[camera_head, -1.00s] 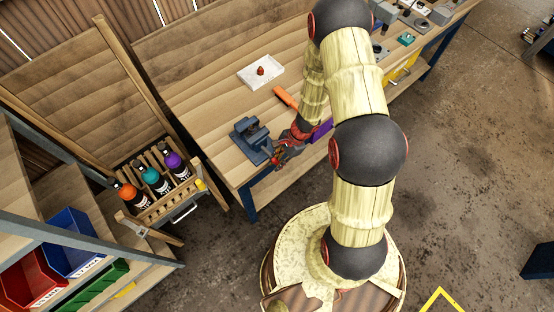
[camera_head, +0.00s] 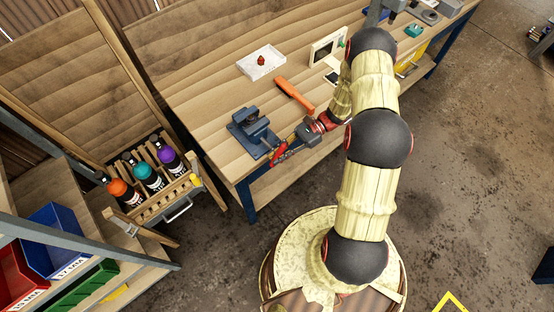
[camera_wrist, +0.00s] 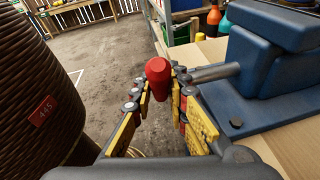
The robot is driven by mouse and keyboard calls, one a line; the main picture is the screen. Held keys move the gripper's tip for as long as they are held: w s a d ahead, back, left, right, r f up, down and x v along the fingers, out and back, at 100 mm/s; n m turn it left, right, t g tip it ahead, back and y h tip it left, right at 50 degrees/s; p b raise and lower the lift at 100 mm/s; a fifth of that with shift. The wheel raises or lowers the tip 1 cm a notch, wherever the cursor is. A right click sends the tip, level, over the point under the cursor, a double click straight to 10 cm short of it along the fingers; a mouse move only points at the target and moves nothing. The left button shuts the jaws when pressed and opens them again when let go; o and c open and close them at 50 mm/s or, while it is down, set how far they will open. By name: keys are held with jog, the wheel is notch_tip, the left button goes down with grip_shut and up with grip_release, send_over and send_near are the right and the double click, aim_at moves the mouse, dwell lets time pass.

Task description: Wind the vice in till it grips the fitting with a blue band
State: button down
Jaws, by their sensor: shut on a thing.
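The blue vice (camera_head: 253,132) stands at the front left corner of the wooden bench. In the wrist view its blue body (camera_wrist: 265,60) fills the right side, with a grey screw rod (camera_wrist: 212,73) pointing toward my gripper. My gripper (camera_head: 280,152) is at the front end of the vice. In the wrist view my gripper (camera_wrist: 160,84) has its fingers closed around the vice's handle, whose red knob (camera_wrist: 158,72) sticks up between the fingertips. I cannot make out a fitting with a blue band in either view, nor the gap between the vice jaws.
On the bench (camera_head: 205,105) are a white tray (camera_head: 262,66) with a small red thing, an orange-handled tool (camera_head: 295,95) and a pale framed panel (camera_head: 328,48). A wooden crate of bottles (camera_head: 168,200) stands left of the bench.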

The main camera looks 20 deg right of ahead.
jog(key=shift+s+f+g+y+b, duration=0.15)
jog(key=shift+g+y+b, duration=0.05)
jog(key=shift+y+b, duration=0.4)
jog(key=shift+s+f+g+y+b, duration=0.1)
jog(key=shift+s+g+y+b, duration=0.1)
jog(key=shift+y+b, duration=0.4)
jog(key=shift+r, duration=0.1)
jog(key=c, duration=2)
grip_release()
jog(key=shift+s, duration=0.1)
jog(key=shift+o, duration=1.4)
jog(key=shift+r, duration=0.1)
jog(key=shift+w+d, duration=0.15)
jog(key=shift+w, duration=0.1)
jog(key=w+d, duration=0.2)
jog(key=d, duration=0.9)
jog(key=shift+d, duration=0.3)
jog(key=shift+a+r, duration=0.1)
jog(key=shift+r, duration=0.05)
